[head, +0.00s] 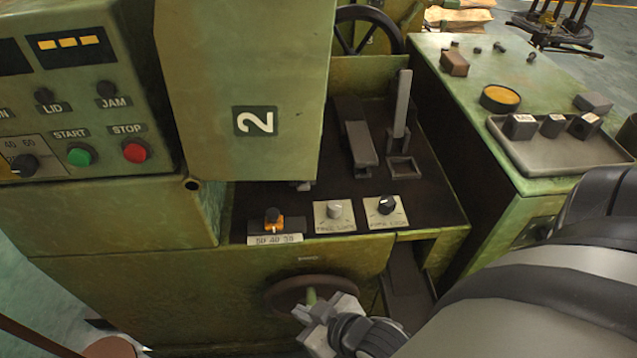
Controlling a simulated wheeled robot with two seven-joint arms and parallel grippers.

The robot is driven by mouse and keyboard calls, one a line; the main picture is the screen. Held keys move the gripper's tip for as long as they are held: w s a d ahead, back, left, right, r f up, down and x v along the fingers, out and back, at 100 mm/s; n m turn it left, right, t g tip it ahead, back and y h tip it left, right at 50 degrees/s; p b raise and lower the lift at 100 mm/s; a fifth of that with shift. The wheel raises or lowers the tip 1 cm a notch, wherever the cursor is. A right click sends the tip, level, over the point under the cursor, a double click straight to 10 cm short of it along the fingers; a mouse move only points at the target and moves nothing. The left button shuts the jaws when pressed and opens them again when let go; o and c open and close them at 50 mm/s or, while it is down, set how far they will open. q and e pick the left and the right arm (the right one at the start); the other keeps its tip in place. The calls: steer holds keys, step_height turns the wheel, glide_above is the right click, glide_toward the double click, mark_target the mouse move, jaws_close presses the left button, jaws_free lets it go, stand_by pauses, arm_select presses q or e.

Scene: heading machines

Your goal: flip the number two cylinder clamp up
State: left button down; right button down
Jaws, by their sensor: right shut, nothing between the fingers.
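On the dark deck (262,205) of the green machine stand two grey clamp-like levers. The left lever (361,143) lies low and slanted over its base. The right lever (401,112) stands upright from a square frame (403,167). I see no number on either lever, so I cannot tell which is number two. My right gripper (314,312) is shut and empty, low at the front by the dark handwheel (284,292), well below the levers. My left gripper is not in view.
Knobs (335,209) (386,204) and an orange-based switch (273,218) line the deck's front edge. A button panel (75,125) is at left. A green side table (450,80) with a grey tray (560,163) of dark blocks is at right. My right arm fills the lower right.

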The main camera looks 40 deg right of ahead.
steer(key=w+d+r+n+h+b, duration=0.1)
steer(key=w+d+r+n+h, duration=0.1)
steer(key=n, duration=0.6)
steer(key=w+d+r+n+t+h+b, duration=0.1)
steer(key=w+d+r+n+h, duration=0.2)
steer(key=n, duration=0.6)
steer(key=w+d+r+n+t+h+b, duration=0.1)
steer(key=w+d+n+h, duration=0.3)
steer(key=n, duration=0.5)
steer(key=shift+w+r+h, duration=0.15)
steer(key=shift+w+r, duration=0.3)
steer(key=shift+w, duration=0.15)
steer(key=shift+w+r+h, duration=0.15)
steer(key=shift+w+r, duration=0.25)
steer(key=shift+w, duration=0.2)
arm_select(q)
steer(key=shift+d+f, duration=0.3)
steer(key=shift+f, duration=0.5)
arm_select(e)
steer(key=shift+w+r+n, duration=0.2)
steer(key=shift+n, duration=0.5)
